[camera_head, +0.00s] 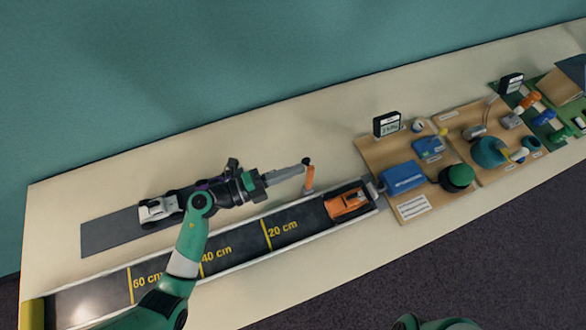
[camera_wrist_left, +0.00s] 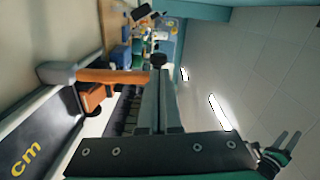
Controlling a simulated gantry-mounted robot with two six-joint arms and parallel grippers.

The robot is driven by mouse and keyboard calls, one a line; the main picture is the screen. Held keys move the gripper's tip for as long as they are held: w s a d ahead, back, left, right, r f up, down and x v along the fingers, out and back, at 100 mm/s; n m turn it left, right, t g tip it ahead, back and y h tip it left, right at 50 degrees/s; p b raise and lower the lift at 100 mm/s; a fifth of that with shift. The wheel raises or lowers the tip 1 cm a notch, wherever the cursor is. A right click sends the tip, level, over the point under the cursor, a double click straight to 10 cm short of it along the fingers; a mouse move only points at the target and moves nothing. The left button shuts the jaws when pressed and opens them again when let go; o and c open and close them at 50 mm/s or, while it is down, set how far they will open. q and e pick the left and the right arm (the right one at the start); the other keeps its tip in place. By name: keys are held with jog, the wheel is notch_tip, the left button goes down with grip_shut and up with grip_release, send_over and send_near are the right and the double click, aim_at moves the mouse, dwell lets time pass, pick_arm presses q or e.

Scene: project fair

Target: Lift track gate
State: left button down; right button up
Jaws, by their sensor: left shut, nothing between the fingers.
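An upright orange post with a dark knob on top (camera_head: 309,178) stands beside the far edge of the track (camera_head: 285,222). It looks like the track gate's lever. In the left wrist view, the orange post (camera_wrist_left: 115,76) lies sideways with a grey base. My left gripper (camera_head: 303,166) is shut and empty, its tips right by the knob; I cannot tell whether they touch. An orange car (camera_head: 347,203) sits at the track's right end, against a grey piece (camera_head: 375,190). My right gripper (camera_wrist_left: 286,139) shows small in the left wrist view, fingers apart.
A white car (camera_head: 158,209) is on a dark strip behind the track. To the right, wooden boards carry a blue box (camera_head: 403,177), a green dome (camera_head: 457,177) and a small display (camera_head: 387,124). The table between the post and the boards is clear.

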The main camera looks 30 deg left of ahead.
pick_arm(q)
jog(key=shift+w+a+r+n+p, duration=0.15)
jog(key=shift+w+a+n+p, duration=0.4)
jog(key=shift+p, duration=0.7)
jog(key=shift+a+f+n, duration=0.25)
jog(key=shift+f+n, duration=0.1)
jog(key=s+d+p+v, duration=0.1)
jog(key=d+p+v, duration=0.1)
jog(key=v, duration=1)
jog(key=shift+s+a+r+p, duration=0.25)
jog(key=shift+s+r+p, duration=0.15)
jog(key=shift+s+p, duration=0.3)
